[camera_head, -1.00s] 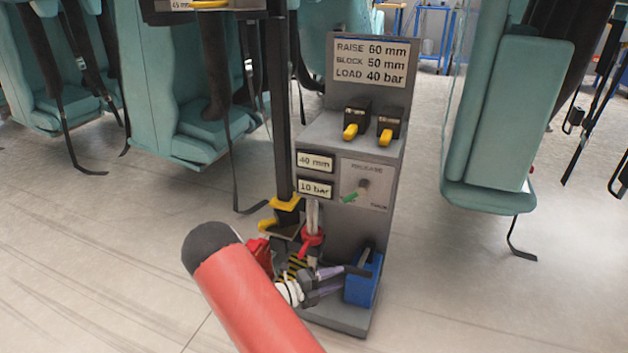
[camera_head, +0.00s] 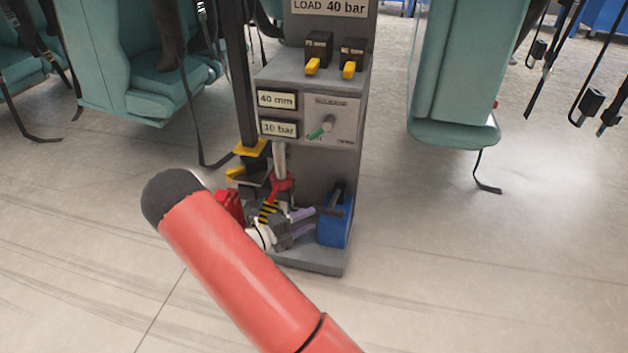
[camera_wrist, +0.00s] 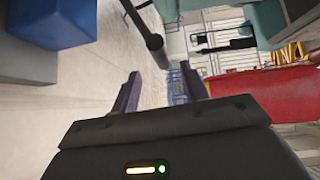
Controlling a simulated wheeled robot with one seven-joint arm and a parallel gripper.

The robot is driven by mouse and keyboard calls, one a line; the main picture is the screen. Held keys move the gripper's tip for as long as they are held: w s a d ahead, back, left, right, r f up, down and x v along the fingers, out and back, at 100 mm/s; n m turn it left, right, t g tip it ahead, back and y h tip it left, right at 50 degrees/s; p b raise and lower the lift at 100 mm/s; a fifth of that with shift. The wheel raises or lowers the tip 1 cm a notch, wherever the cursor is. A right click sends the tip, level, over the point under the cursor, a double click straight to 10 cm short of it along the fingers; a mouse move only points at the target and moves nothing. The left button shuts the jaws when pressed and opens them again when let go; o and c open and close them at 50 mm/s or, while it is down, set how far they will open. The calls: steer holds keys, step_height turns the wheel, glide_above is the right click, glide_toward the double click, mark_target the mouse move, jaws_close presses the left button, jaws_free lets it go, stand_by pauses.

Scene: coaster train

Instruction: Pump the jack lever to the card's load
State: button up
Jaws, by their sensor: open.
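The card (camera_head: 329,6) at the top of the head view shows "LOAD 40 bar"; its upper lines are cut off. The lower display (camera_head: 279,129) seems to read 10 bar, its first digit blurred. A blue pump block (camera_head: 334,227) with a dark lever (camera_head: 338,203) stands low on the grey station. My gripper (camera_head: 313,222) is open, its purple fingers pointing right, close to the block and lever. Contact is unclear. In the wrist view nothing shows between the fingers of my gripper (camera_wrist: 162,75); the blue block (camera_wrist: 55,22) is upper left. A dark rod (camera_wrist: 143,22) lies ahead, perhaps the lever.
The upper display (camera_head: 277,99) reads 40 mm. A release knob with a green pointer (camera_head: 321,131) and two yellow-handled black blocks (camera_head: 318,49) are above. A red jack collar (camera_head: 281,184) is beside my wrist. Teal seats (camera_head: 455,75) flank the station; the front floor is clear.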

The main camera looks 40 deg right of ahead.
mark_target(329, 209)
steer(key=d, duration=0.8)
steer(key=shift+s+f+b, duration=0.2)
steer(key=shift+s+b, duration=0.1)
steer(key=shift+s, duration=0.05)
steer(key=shift+a, duration=0.1)
jaws_close()
